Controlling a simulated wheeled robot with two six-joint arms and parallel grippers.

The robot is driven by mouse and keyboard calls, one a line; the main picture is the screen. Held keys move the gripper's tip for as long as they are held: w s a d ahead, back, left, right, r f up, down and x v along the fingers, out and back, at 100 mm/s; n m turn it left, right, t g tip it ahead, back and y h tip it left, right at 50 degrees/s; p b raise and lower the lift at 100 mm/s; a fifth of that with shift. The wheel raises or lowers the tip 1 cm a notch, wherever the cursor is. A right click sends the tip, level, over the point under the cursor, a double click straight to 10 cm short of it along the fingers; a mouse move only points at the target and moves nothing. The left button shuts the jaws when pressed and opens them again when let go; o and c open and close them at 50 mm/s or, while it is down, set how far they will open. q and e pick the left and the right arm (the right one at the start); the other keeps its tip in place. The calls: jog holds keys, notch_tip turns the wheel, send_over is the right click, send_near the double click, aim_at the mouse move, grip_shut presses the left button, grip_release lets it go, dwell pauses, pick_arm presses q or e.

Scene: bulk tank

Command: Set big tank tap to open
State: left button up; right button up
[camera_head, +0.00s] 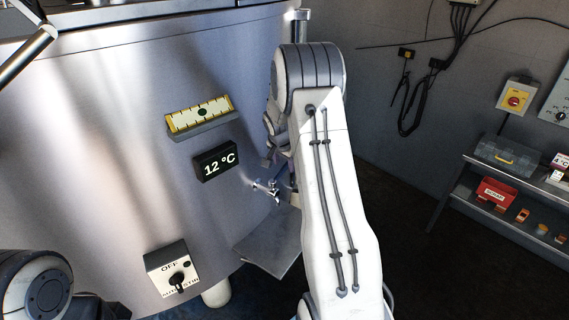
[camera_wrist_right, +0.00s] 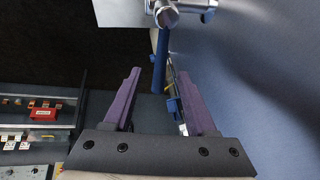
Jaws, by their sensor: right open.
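The big steel tank (camera_head: 90,130) fills the left of the head view. Its metal tap (camera_head: 268,188) sticks out low on the right side of the tank, partly hidden by my right arm. In the right wrist view the tap (camera_wrist_right: 166,14) shows at the top edge, beyond the fingertips and cut off by the frame. My right gripper (camera_wrist_right: 159,72) is open and empty, its two purple fingers apart and pointing toward the tap. In the head view the right gripper (camera_head: 268,158) is mostly hidden behind its arm, just above the tap. My left gripper is out of view.
A grey plate (camera_head: 270,242) lies below the tap. A 12 °C display (camera_head: 216,161), a yellow gauge (camera_head: 199,115) and a switch box (camera_head: 172,268) are on the tank. A shelf (camera_head: 515,185) with a red box (camera_head: 496,192) stands right. Dark floor lies between.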

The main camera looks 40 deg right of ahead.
aim_at(284, 169)
jog(key=shift+x, duration=1.2)
grip_shut()
dwell(0.6)
